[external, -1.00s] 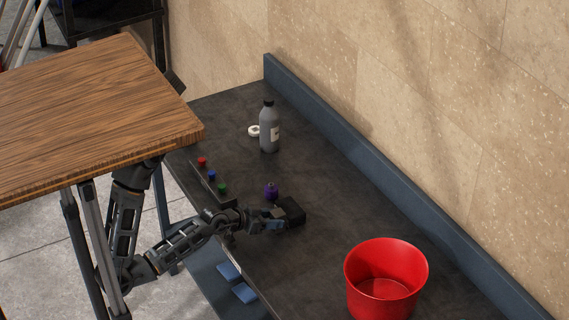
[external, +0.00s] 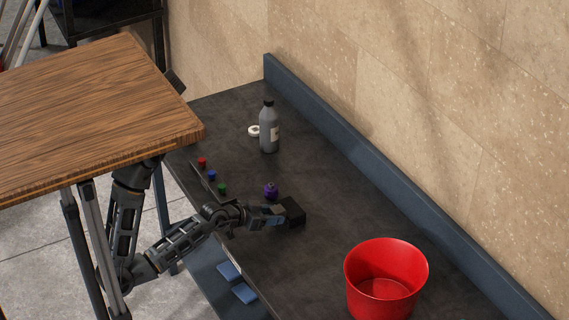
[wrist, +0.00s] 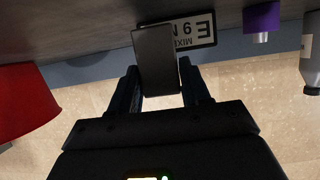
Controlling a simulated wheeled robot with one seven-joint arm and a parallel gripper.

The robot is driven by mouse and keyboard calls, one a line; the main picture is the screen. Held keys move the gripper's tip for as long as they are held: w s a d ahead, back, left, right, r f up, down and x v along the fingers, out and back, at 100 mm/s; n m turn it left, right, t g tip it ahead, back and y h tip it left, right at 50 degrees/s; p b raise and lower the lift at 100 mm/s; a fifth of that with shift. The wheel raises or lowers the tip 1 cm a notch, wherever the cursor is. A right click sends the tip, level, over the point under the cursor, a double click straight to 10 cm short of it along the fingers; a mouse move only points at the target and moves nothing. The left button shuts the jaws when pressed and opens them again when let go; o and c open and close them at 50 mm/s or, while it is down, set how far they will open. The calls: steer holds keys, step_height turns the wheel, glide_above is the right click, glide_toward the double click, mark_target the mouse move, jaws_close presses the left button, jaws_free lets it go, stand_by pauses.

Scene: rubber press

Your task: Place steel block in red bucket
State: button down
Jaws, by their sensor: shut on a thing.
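The steel block (external: 292,211) is a dark grey block at the tip of my gripper (external: 274,213), over the dark bench. In the wrist view the block (wrist: 156,62) sits between the two fingers of my gripper (wrist: 158,84), which is shut on it. Whether the block touches the bench cannot be told. The red bucket (external: 352,279) stands upright on the bench, to the right of and nearer than my gripper. It also shows at the left edge of the wrist view (wrist: 22,103). Its visible inside looks empty.
A purple object (external: 271,190) stands just behind my gripper. A grey bottle (external: 269,132) and a white ring (external: 253,131) are farther back. Red, blue and green buttons (external: 212,175) line the bench's left edge. Bench between block and bucket is clear. A wooden tabletop (external: 85,105) overhangs at left.

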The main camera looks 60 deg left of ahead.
step_height(320, 180, up, 9)
steer(key=p, duration=0.3)
steer(key=shift+f+p, duration=0.15)
steer(key=shift+p, duration=0.25)
steer(key=shift+m+h, duration=0.5)
steer(key=shift+h, duration=0.1)
steer(key=w+a+f, duration=0.1)
steer(key=w, duration=0.1)
steer(key=w+a+f, duration=0.1)
steer(key=w, duration=0.1)
steer(key=w+a+f+p, duration=0.1)
steer(key=w, duration=0.1)
steer(key=shift+w+a, duration=0.1)
steer(key=shift+a, duration=0.05)
steer(key=w+a+f+h, duration=0.1)
steer(key=w, duration=0.2)
steer(key=w+a+f+m+p, duration=0.1)
steer(key=w, duration=0.3)
steer(key=w+a+m+h, duration=0.1)
steer(key=w, duration=0.2)
steer(key=shift+w+a+f+g+h, duration=0.15)
steer(key=shift+a+f+g+h, duration=0.15)
steer(key=shift+a+f, duration=0.1)
steer(key=shift+w, duration=0.3)
